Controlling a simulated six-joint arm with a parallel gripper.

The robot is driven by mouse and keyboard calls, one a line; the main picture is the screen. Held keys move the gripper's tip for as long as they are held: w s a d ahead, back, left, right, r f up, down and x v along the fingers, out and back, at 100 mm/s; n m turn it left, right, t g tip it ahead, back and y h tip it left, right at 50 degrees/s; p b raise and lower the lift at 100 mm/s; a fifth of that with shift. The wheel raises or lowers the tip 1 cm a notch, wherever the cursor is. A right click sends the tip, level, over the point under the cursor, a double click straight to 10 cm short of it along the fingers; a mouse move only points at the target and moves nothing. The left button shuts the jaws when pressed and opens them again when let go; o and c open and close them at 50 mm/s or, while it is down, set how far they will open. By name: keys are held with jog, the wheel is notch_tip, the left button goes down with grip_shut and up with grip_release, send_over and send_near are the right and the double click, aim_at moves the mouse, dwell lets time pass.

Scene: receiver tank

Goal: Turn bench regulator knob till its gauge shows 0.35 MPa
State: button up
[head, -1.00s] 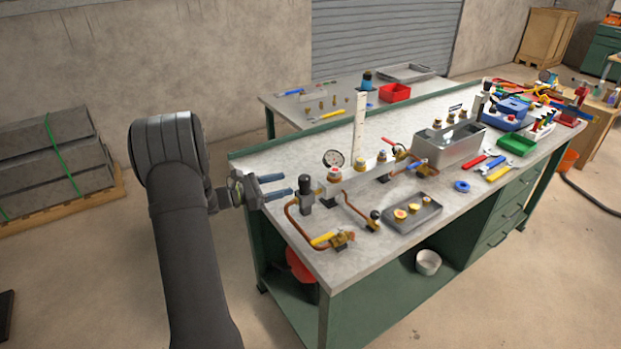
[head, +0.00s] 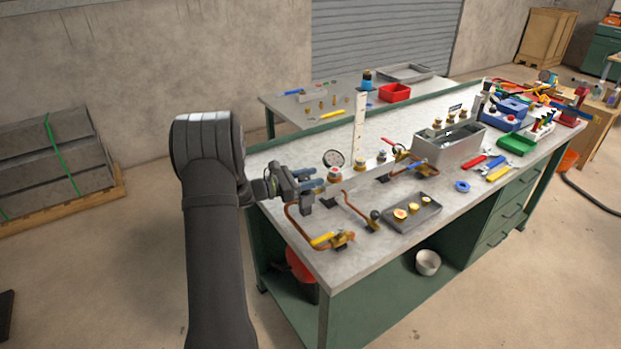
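The bench regulator is the black-knobbed unit on the near left of the bench, in the copper pipe line; its dark lower body (head: 306,208) shows below my gripper. Its knob is mostly hidden by my gripper. A round white-faced gauge (head: 333,158) stands just behind and right of it; its needle and scale are too small to read. My gripper (head: 315,179) reaches in from the left at the knob's height, its two blue-grey fingers apart. The fingers overlap the knob's place; I cannot tell whether they touch it.
Copper pipe with a yellow-handled valve (head: 322,240) runs along the bench's near edge. A grey tray (head: 412,213) of brass fittings lies to the right. A white upright strip (head: 360,125) stands behind the gauge. A grey metal box (head: 447,148) stands farther right.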

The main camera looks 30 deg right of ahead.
jog(key=c, duration=0.5)
jog(key=shift+g, duration=0.3)
jog(key=m+g, duration=0.1)
jog(key=g, duration=0.1)
jog(key=m+g+y, duration=0.2)
jog(key=m+g, duration=0.1)
jog(key=shift+s+a+g, duration=0.15)
jog(key=shift+s+g, duration=0.15)
jog(key=shift+s+a+m+g+y, duration=0.1)
jog(key=shift+m+g+y, duration=0.75)
jog(key=shift+g+y, duration=0.1)
jog(key=shift+s+a+m+g+y, duration=0.1)
jog(key=shift+m+g+y, duration=0.75)
jog(key=shift+g, duration=0.1)
jog(key=o, duration=1)
jog(key=shift+r, duration=0.1)
